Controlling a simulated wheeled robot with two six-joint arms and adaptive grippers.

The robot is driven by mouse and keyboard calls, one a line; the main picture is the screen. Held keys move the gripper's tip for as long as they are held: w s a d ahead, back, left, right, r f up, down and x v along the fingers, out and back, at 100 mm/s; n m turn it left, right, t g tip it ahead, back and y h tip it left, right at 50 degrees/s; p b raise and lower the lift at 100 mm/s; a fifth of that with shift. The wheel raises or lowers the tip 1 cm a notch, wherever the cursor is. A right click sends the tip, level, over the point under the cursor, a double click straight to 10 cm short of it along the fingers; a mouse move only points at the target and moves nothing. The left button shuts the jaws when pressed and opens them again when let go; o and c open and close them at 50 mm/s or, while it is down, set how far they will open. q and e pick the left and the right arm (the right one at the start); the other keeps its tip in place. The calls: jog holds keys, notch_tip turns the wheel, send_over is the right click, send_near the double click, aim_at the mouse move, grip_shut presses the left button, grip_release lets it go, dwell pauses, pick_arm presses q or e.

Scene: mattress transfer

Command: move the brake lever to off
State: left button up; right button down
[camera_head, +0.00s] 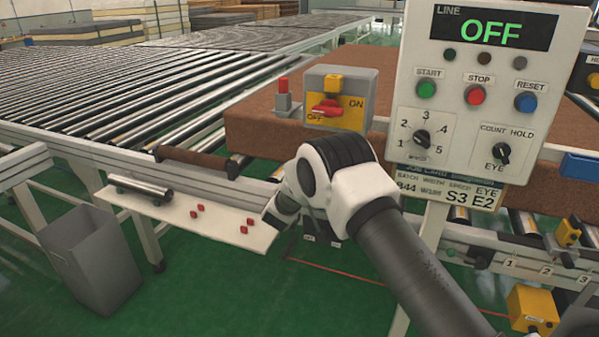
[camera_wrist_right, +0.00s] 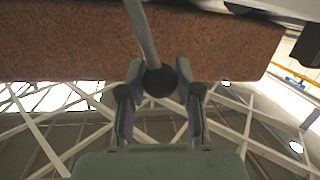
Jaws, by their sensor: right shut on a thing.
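In the right wrist view, a grey rod (camera_wrist_right: 143,32) ends in a dark ball knob (camera_wrist_right: 160,81), which looks like the brake lever. My right gripper (camera_wrist_right: 160,88) is shut on the knob, one finger on each side. In the head view my right arm covers the lever, and its fingertips are hidden. I cannot read the lever's position marks. My left gripper is not in view.
A white control panel (camera_head: 478,75) with an OFF display stands at right. A grey box (camera_head: 362,88) with a red handle (camera_head: 327,109) and OFF/ON plate sits behind my arm. A brown mattress (camera_head: 255,125) lies on the rollers. A grey bin (camera_head: 90,260) stands at left.

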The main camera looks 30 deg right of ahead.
jog(key=shift+w+a+f+n, duration=0.1)
jog(key=shift+w+a+n, duration=0.2)
jog(key=c, duration=1.2)
grip_release()
jog(key=o, duration=0.4)
jog(key=shift+f, duration=0.1)
jog(key=shift+w+a, duration=0.1)
jog(key=shift+w, duration=0.05)
jog(key=v, duration=1.2)
